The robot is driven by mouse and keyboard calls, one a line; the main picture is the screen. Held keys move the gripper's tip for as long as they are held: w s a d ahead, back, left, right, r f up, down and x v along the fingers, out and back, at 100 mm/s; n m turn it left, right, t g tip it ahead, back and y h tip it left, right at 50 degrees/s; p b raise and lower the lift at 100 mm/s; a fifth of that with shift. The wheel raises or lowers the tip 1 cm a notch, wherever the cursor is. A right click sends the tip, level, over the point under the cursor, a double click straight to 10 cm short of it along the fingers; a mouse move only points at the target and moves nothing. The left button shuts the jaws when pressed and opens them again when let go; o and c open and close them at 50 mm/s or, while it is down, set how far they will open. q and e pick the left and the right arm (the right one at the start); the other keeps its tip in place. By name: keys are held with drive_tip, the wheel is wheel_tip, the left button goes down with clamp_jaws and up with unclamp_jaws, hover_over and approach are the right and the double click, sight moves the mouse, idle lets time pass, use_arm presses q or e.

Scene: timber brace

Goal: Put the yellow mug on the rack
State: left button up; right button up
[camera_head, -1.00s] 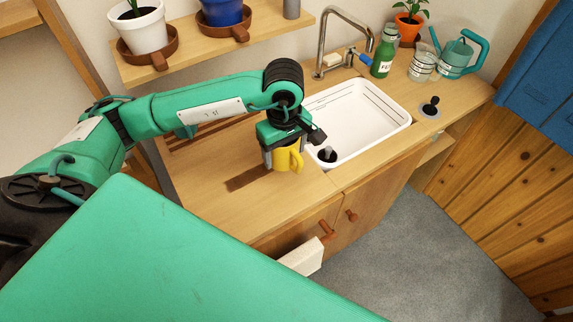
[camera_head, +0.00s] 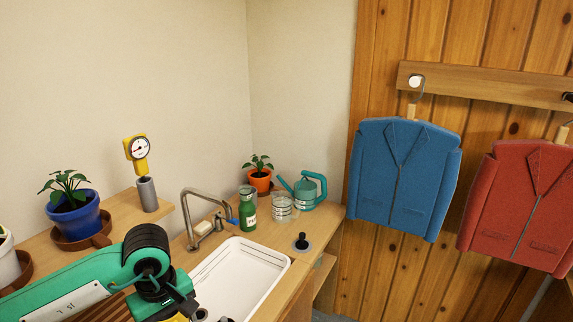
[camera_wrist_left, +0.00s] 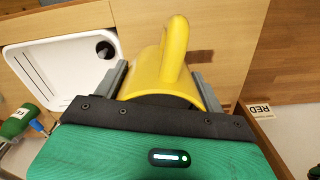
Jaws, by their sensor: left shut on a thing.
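The yellow mug (camera_wrist_left: 150,72) is between the fingers of my left gripper (camera_wrist_left: 162,68) in the left wrist view, its handle standing up toward the camera. The gripper is shut on it, above the wooden counter beside the sink. In the head view only a yellow sliver of the mug (camera_head: 178,318) shows at the bottom edge, under my left wrist. Brown slats (camera_head: 105,309), perhaps the rack, show partly behind my left arm; most of them are hidden. My right gripper is in neither current view.
The white sink (camera_head: 245,275) and faucet (camera_head: 190,215) are right of my left wrist. A green bottle (camera_head: 247,210), glass jars (camera_head: 281,206) and a teal watering can (camera_head: 305,190) stand behind. Blue (camera_head: 405,175) and red jackets (camera_head: 520,210) hang right.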

use_arm(q)
drive_tip(key=m, duration=0.1)
drive_tip(key=d+f+m, duration=0.1)
drive_tip(key=m, duration=0.1)
drive_tip(key=f+m, duration=0.1)
drive_tip(key=m, duration=0.1)
drive_tip(key=shift+s+d+f, duration=0.2)
drive_tip(key=shift+s+d, duration=0.1)
drive_tip(key=m, duration=0.1)
drive_tip(key=f+m, duration=0.1)
drive_tip(key=m, duration=0.1)
drive_tip(key=shift+s+d+f+m+p, duration=0.3)
drive_tip(key=shift+d+f+p, duration=0.05)
drive_tip(key=shift+d+p, duration=0.05)
drive_tip(key=shift+s+d+f+m, duration=0.1)
drive_tip(key=shift+f+m, duration=0.15)
drive_tip(key=shift+m, duration=0.15)
use_arm(e)
drive_tip(key=shift+s+r, duration=0.2)
drive_tip(key=shift+s, duration=0.5)
